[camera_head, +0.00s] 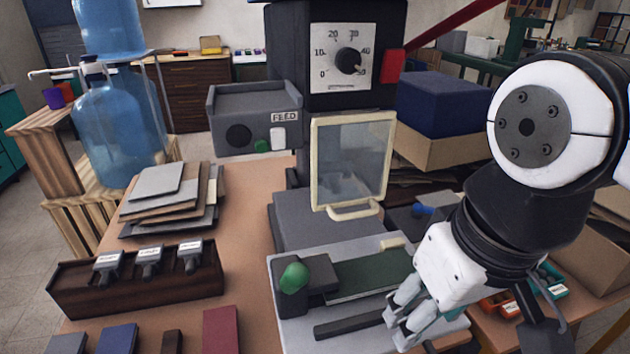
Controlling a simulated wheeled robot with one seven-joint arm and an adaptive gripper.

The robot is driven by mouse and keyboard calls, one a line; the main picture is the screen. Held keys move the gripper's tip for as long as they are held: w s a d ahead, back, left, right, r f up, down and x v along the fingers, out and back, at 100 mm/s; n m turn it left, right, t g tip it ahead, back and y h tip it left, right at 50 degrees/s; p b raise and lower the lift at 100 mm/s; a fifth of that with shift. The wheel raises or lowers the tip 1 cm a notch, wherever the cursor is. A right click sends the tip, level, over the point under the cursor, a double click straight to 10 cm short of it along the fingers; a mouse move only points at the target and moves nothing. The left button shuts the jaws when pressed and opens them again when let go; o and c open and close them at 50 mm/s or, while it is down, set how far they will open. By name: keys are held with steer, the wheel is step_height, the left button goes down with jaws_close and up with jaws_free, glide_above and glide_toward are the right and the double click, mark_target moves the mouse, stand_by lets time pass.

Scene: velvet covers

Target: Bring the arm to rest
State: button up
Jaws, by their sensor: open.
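My arm comes in from the right side of the head view. My gripper (398,322) points down and to the left, with its fingers apart and nothing seen between them. It is over the right front part of the grey machine bed (283,327), near a dark bar (350,323). I cannot tell whether the fingertips touch the bed. A green knob (294,277) on a dark block is to the left of my gripper. A dark green plate (365,278) lies behind it, partly hidden by the gripper.
The machine has a clear guard with a cream frame (314,165), a dial (347,60) and a feed box (250,120). A wooden rack (140,297) with metal tools and stacked sheets (155,182) stand at left. Small coloured blocks (220,330) lie in front. Boxes (440,103) stand behind my arm.

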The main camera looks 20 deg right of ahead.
step_height(320, 180, up, 12)
steer(key=s+t+p, duration=0.1)
steer(key=t+p, duration=0.1)
steer(key=p, duration=0.8)
steer(key=shift+s+d+r, duration=0.25)
steer(key=shift+s+d, duration=0.1)
steer(key=shift+d, duration=0.05)
